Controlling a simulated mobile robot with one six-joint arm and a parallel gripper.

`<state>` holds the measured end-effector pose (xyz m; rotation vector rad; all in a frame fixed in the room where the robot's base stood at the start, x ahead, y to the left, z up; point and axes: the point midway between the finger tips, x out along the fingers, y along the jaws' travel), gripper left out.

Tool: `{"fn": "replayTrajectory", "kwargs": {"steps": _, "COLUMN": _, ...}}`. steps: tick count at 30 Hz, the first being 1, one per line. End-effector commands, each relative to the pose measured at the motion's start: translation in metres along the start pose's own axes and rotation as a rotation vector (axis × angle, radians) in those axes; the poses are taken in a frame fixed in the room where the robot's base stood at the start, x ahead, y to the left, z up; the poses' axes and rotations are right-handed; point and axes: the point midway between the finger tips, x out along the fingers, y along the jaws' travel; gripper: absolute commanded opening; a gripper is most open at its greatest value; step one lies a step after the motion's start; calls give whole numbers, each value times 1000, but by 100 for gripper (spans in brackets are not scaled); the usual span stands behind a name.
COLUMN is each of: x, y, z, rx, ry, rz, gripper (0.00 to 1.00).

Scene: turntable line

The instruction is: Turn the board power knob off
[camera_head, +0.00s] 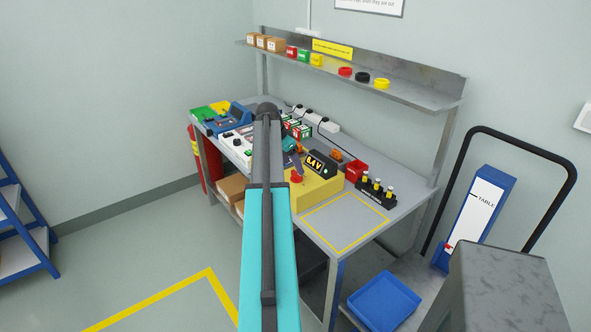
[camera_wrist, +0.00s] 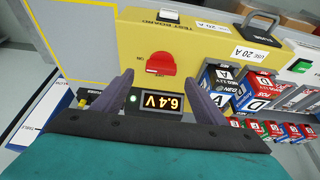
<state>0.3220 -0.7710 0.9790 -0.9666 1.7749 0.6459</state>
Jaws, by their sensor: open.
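The red power knob (camera_wrist: 161,63) is on the yellow test board (camera_wrist: 135,36), with an ON mark beside it in the wrist view. Which mark the knob points to is hard to tell. The display (camera_wrist: 162,104) reads 6.4V and a small green lamp (camera_wrist: 133,98) is lit. My gripper (camera_wrist: 159,79) is open and empty, its two purple fingers to either side of the knob and apart from it. In the head view the knob (camera_head: 296,176) and board (camera_head: 318,192) are on the bench; my arm hides much of my gripper there.
A black fuse holder (camera_wrist: 262,27) and several labelled battery boxes (camera_wrist: 250,90) lie close on the right in the wrist view. A red bin (camera_head: 355,171) and a black rack (camera_head: 375,190) stand right of the board. A yellow-taped bench area (camera_head: 345,222) is empty.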

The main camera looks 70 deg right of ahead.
Motion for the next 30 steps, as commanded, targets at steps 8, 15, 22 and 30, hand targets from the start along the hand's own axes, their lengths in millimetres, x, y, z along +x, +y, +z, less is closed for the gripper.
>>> {"fn": "replayTrajectory", "kwargs": {"steps": 8, "x": 31, "y": 0, "z": 0, "rx": -1, "ry": -1, "rz": 1, "gripper": 66}}
{"fn": "replayTrajectory", "kwargs": {"steps": 15, "x": 46, "y": 0, "z": 0, "rx": -1, "ry": 0, "rz": 0, "gripper": 66}}
{"fn": "replayTrajectory", "kwargs": {"steps": 22, "x": 49, "y": 0, "z": 0, "rx": -1, "ry": 0, "rz": -1, "gripper": 66}}
{"fn": "replayTrajectory", "kwargs": {"steps": 30, "x": 48, "y": 0, "z": 0, "rx": -1, "ry": 0, "rz": 0, "gripper": 42}}
